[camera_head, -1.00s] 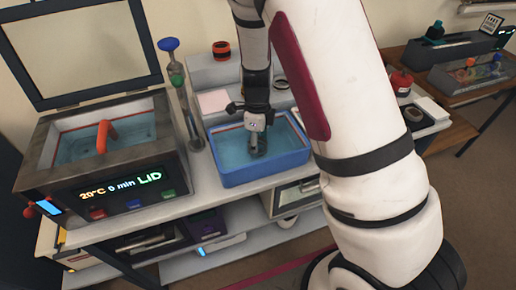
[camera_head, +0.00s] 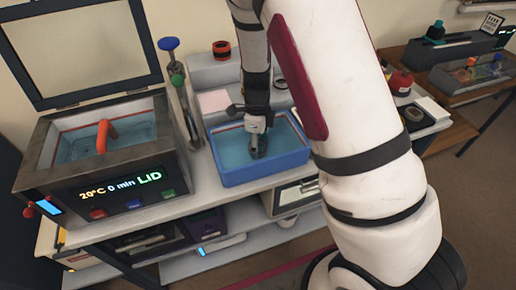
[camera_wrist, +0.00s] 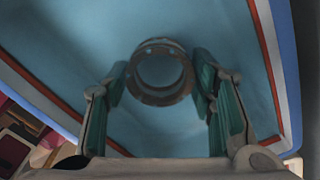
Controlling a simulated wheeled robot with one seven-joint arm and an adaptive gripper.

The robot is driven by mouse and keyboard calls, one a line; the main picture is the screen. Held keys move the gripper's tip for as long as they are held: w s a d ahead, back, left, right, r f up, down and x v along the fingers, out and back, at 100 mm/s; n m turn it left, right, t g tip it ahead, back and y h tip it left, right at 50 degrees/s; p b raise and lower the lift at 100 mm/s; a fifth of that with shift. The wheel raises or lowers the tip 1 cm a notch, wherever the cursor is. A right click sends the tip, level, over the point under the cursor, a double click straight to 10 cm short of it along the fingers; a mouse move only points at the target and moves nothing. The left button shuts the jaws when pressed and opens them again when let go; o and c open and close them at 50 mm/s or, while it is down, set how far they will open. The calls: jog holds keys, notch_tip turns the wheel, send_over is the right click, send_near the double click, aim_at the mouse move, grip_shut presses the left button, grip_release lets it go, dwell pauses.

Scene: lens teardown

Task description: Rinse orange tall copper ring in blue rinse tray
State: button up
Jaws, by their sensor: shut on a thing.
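The blue rinse tray (camera_head: 268,171) stands on the bench and holds bluish water. An orange-red line runs along its inner wall, and its wall also shows in the wrist view (camera_wrist: 287,70). My gripper (camera_head: 257,150) points down inside the tray, with its fingertips low in the water area. In the wrist view my gripper (camera_wrist: 160,76) is shut on the tall copper ring (camera_wrist: 160,98), which sits between the two green-padded fingers. The ring looks dull grey-brown there, with its opening facing the camera. In the head view the ring is hidden or too small to make out.
A bath (camera_head: 100,178) with a raised lid and lit display stands left of the tray, an orange handle (camera_head: 102,136) in it. A tall stand with blue and green knobs (camera_head: 178,80) rises between them. A red-and-black jar (camera_head: 221,50) sits behind.

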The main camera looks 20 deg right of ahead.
jog(key=shift+r, duration=0.45)
jog(key=shift+f, duration=0.15)
jog(key=shift+f, duration=0.5)
jog(key=shift+r, duration=0.1)
notch_tip(320, 180, up, 11)
jog(key=p, duration=0.6)
dwell(0.6)
dwell(1.3)
